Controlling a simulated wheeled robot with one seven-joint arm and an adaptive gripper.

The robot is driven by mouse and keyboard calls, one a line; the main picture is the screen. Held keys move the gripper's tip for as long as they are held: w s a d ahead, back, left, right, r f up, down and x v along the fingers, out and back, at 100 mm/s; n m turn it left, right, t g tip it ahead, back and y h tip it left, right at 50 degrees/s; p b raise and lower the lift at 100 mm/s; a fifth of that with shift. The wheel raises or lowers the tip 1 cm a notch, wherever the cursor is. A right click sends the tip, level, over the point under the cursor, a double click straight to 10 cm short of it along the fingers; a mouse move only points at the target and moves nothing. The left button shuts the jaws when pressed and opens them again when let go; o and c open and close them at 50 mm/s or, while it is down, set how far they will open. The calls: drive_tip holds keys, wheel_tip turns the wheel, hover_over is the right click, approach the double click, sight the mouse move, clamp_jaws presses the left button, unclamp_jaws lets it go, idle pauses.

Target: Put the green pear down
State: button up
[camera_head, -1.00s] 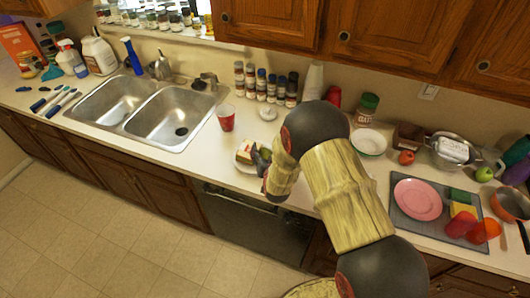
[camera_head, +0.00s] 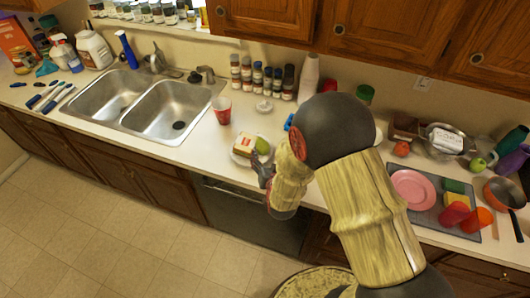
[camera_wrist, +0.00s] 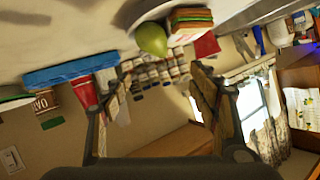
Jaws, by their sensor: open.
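The green pear (camera_head: 262,145) rests on a white plate (camera_head: 238,159) on the counter, at the right side of a sandwich (camera_head: 245,143). My gripper (camera_head: 262,172) is open and empty, just in front of the plate by the counter's front edge, apart from the pear. In the wrist view, which is tipped over, the pear (camera_wrist: 151,40) sits against the plate beside the sandwich (camera_wrist: 190,22). The open fingers (camera_wrist: 163,108) spread below it with nothing between them.
A red cup (camera_head: 222,110) stands behind the plate, left of it. A blue object (camera_head: 288,122) lies partly hidden behind my arm. The double sink (camera_head: 145,100) is to the left. Bottles (camera_head: 262,78) line the wall. A pink plate (camera_head: 413,189) lies on the right.

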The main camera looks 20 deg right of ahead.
drive_tip(key=s+a+r+n+g+y, duration=0.1)
drive_tip(key=s+r+g, duration=0.15)
drive_tip(key=r, duration=0.65)
drive_tip(key=s+a+r+n+g+y, duration=0.1)
drive_tip(key=s+r, duration=0.2)
drive_tip(key=r, duration=0.5)
drive_tip(key=s+r+n+g, duration=0.1)
drive_tip(key=s+r, duration=0.2)
drive_tip(key=s, duration=0.5)
drive_tip(key=s+d+r+n+g, duration=0.1)
drive_tip(key=s+r+g, duration=0.1)
drive_tip(key=s, duration=0.6)
drive_tip(key=s+d+r+n+g, duration=0.1)
drive_tip(key=s+r, duration=0.4)
drive_tip(key=s, duration=0.3)
drive_tip(key=shift+d+g+h, duration=0.25)
drive_tip(key=shift+g+h, duration=0.05)
drive_tip(key=shift+g, duration=0.05)
wheel_tip(320, 180, down, 11)
drive_tip(key=b, duration=1.1)
drive_tip(key=shift+w+r, duration=0.1)
